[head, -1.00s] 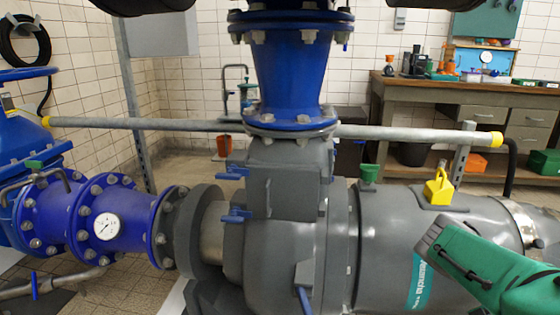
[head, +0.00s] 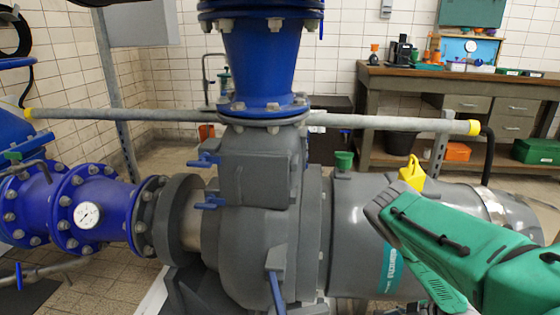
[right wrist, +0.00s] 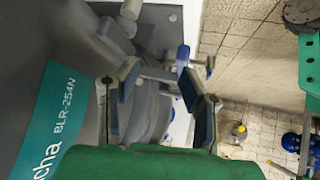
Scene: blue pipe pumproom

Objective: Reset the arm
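My right arm (head: 460,240), green with a grey end, comes in from the lower right of the head view, in front of the grey pump (head: 352,217). In that view I cannot make out its fingertips. In the right wrist view my right gripper (right wrist: 158,92) has its two blue-padded fingers spread apart, with nothing held between them. Beyond the fingers are grey pump parts and a blue lever (right wrist: 188,88); their exact distance is unclear. My left gripper is not in view.
A yellow lifting lug (head: 412,174) is near my arm. Blue flanged piping (head: 110,205) with a gauge is at left. A workbench (head: 450,80) is at the back right.

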